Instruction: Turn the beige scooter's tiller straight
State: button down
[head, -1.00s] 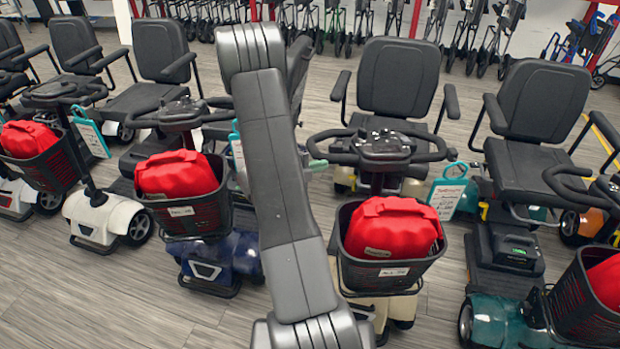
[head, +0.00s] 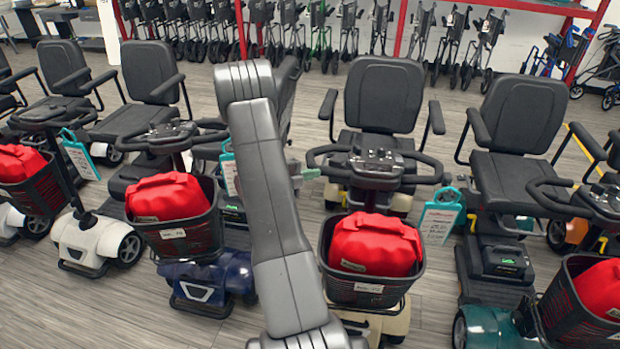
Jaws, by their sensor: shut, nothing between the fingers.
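The beige scooter (head: 391,322) stands right of centre, its front toward me. Its tiller carries a black looped handlebar (head: 428,166) with a control console, and a dark basket (head: 365,291) holding a red bag (head: 375,246). The handlebar's right end sits slightly lower in the picture than its left, and the basket faces roughly toward me. My arm (head: 275,200) rises in front, left of this scooter. The tip of my gripper (head: 309,173) pokes out behind the arm, shut and empty, close beside the handlebar's left end. Whether they touch I cannot tell; most of the gripper is hidden.
A blue scooter (head: 205,285) stands close on the left and a teal one (head: 485,330) on the right, both with baskets and handlebars. A white scooter (head: 95,240) is farther left. Open wooden floor (head: 60,310) shows in front; walkers (head: 470,45) line the back.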

jog(key=shift+w+d, duration=0.2)
jog(key=shift+w, duration=0.6)
jog(key=shift+a, duration=0.1)
jog(key=v, duration=1.3)
jog(key=shift+s+d+r, duration=0.2)
jog(key=shift+r, duration=0.05)
jog(key=shift+d, duration=0.15)
